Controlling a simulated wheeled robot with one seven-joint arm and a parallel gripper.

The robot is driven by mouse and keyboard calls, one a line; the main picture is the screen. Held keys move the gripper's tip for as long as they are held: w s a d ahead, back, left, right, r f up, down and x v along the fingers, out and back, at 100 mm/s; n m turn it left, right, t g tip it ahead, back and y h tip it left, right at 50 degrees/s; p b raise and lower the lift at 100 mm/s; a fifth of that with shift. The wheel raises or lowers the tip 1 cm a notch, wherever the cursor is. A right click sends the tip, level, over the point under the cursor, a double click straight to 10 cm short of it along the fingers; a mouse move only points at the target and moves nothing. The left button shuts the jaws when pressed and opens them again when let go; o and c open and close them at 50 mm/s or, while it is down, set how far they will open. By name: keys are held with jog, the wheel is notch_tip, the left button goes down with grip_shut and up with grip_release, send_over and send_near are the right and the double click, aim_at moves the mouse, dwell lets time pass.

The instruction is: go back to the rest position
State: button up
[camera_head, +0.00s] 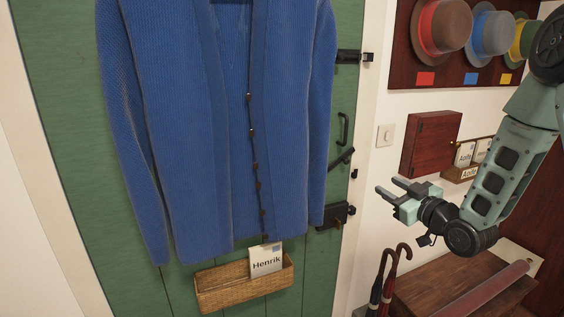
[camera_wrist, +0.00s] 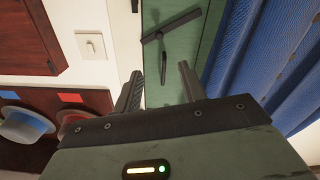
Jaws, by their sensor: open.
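My gripper (camera_head: 394,190) is open and empty in the head view, at the right. It is in the air in front of the wall and door edge, with its fingers pointing left toward the green door. In the wrist view its two fingers (camera_wrist: 159,90) stand apart with nothing between them. The green door (camera_head: 60,95) fills the left of the head view, and it also shows beyond the fingertips in the wrist view (camera_wrist: 170,70). My arm comes in from the upper right.
A blue cardigan (camera_head: 200,120) hangs on the door above a basket (camera_head: 240,285) with a card reading Henrik (camera_head: 266,261). Umbrellas (camera_head: 385,280) and a wooden bench (camera_head: 430,285) are below my gripper. A small red cabinet (camera_head: 430,143) and a hat board (camera_head: 400,60) are on the wall.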

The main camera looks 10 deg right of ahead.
jog(key=s+a+f+g, duration=0.1)
jog(key=s+a+g, duration=0.2)
jog(key=a, duration=0.4)
jog(key=s+a+f+n+g, duration=0.1)
jog(key=s+a+g, duration=0.15)
jog(key=a, duration=0.45)
jog(key=s+a+f+g, duration=0.1)
jog(key=s+a+g, duration=0.1)
jog(key=a+g, duration=0.3)
jog(key=s+a+r+g+h, duration=0.1)
jog(key=s+a+g, duration=0.2)
jog(key=s, duration=1)
jog(key=s+a+n+g+h, duration=0.1)
jog(key=s+a+g, duration=0.3)
jog(key=s, duration=0.9)
jog(key=shift+a+r+h, duration=0.4)
jog(key=shift+a, duration=0.05)
jog(key=shift+w, duration=0.1)
jog(key=shift+c, duration=1.3)
